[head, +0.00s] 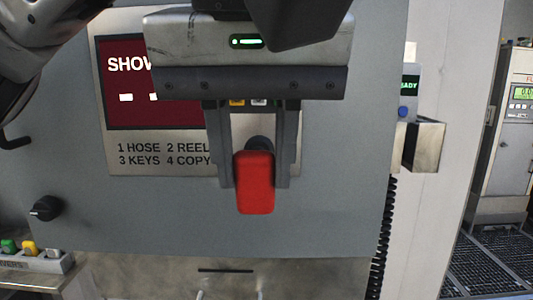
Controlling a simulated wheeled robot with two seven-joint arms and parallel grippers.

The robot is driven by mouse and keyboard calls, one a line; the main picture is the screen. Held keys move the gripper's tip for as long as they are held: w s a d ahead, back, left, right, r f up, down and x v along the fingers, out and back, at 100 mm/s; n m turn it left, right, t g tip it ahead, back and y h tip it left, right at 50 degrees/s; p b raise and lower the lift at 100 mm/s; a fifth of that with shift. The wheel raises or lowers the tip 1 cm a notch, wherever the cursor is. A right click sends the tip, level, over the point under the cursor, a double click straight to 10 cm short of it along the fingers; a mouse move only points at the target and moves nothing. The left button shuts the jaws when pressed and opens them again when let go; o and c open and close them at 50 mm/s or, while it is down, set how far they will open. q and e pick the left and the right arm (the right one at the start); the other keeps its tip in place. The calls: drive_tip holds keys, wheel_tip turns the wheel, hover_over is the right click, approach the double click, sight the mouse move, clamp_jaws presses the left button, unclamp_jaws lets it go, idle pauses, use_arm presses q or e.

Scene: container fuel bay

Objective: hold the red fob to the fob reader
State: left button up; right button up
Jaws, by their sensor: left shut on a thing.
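My left gripper (254,172) is in front of the grey panel, with its fingers pointing down. It is shut on the red fob (255,190), which hangs upright between the fingertips and reaches below them. A small dark round part shows just above the fob; I cannot tell whether it belongs to the fob or the panel. Behind the gripper is a dark red screen (125,85) reading "SHOW", with the rest covered. I cannot make out the fob reader for sure; the gripper hides part of the panel. My right gripper is not in view.
The grey panel (330,220) has printed labels (160,153) and a black knob (46,208). Green and yellow items (18,247) sit in a holder at lower left. A metal box (424,145) juts out at right. A dispenser cabinet (513,120) stands farther right.

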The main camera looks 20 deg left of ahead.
use_arm(q)
drive_tip(key=shift+w+a, duration=0.4)
drive_tip(key=shift+w, duration=0.9)
drive_tip(key=shift+w+a, duration=0.35)
drive_tip(key=shift+w, duration=1)
drive_tip(key=shift+w+a, duration=0.4)
drive_tip(key=shift+w, duration=0.9)
drive_tip(key=shift+s+d, duration=0.4)
drive_tip(key=shift+s, duration=1.05)
drive_tip(key=shift+s+d, duration=0.45)
drive_tip(key=shift+s, duration=1)
drive_tip(key=shift+s+d, duration=0.4)
drive_tip(key=shift+s, duration=1.05)
